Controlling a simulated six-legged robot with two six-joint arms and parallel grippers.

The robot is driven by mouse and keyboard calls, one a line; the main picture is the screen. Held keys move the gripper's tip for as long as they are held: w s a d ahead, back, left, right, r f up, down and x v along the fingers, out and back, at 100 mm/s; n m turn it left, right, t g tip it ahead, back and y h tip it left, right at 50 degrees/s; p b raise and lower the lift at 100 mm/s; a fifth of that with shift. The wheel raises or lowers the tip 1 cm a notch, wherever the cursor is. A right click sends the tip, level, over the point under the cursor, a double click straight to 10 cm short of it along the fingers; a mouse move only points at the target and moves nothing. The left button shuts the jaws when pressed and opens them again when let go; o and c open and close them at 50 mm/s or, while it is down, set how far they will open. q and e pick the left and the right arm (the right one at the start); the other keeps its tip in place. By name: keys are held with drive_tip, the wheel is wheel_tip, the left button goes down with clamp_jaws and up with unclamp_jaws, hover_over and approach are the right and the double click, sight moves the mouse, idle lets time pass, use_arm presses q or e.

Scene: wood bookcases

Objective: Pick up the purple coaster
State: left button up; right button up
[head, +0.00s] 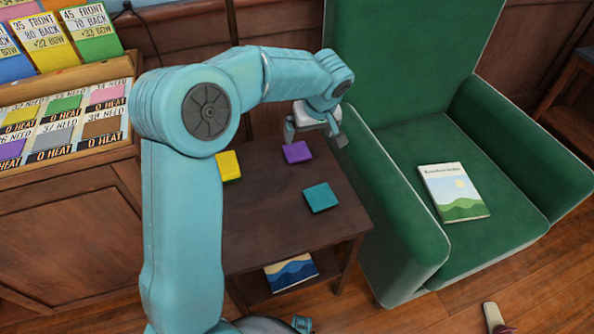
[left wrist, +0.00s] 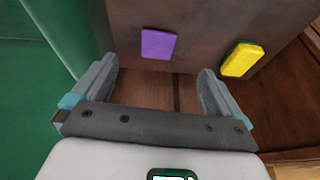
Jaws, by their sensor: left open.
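The purple coaster (head: 297,152) lies flat on the dark wood side table (head: 265,240), near its back right. My left gripper (head: 316,138) is open and empty, above and just behind the purple coaster. In the left wrist view the purple coaster (left wrist: 158,43) shows ahead of the two spread fingers (left wrist: 158,92), beyond their tips and apart from them. My right gripper does not show.
A green armchair (head: 400,215) with a book (head: 454,192) stands close on the right. A wooden card rack (head: 90,75) stands left. A book (head: 291,272) lies on the lower shelf.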

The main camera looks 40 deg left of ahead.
use_arm(q)
drive_tip(key=a, duration=0.1)
drive_tip(key=b, duration=0.3)
hover_over(297, 151)
drive_tip(key=s+d, duration=0.2)
drive_tip(key=d, duration=0.1)
drive_tip(key=shift+t+y, duration=0.3)
wheel_tip(297, 151, down, 9)
drive_tip(key=shift+w+a+f, duration=0.1)
drive_tip(key=shift+w, duration=0.05)
drive_tip(key=shift+n, duration=0.3)
drive_tip(key=b+x, duration=0.1)
drive_tip(key=x, duration=0.4)
drive_tip(key=shift+w+a, duration=0.15)
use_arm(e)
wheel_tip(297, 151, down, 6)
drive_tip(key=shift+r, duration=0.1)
use_arm(q)
drive_tip(key=c, duration=1)
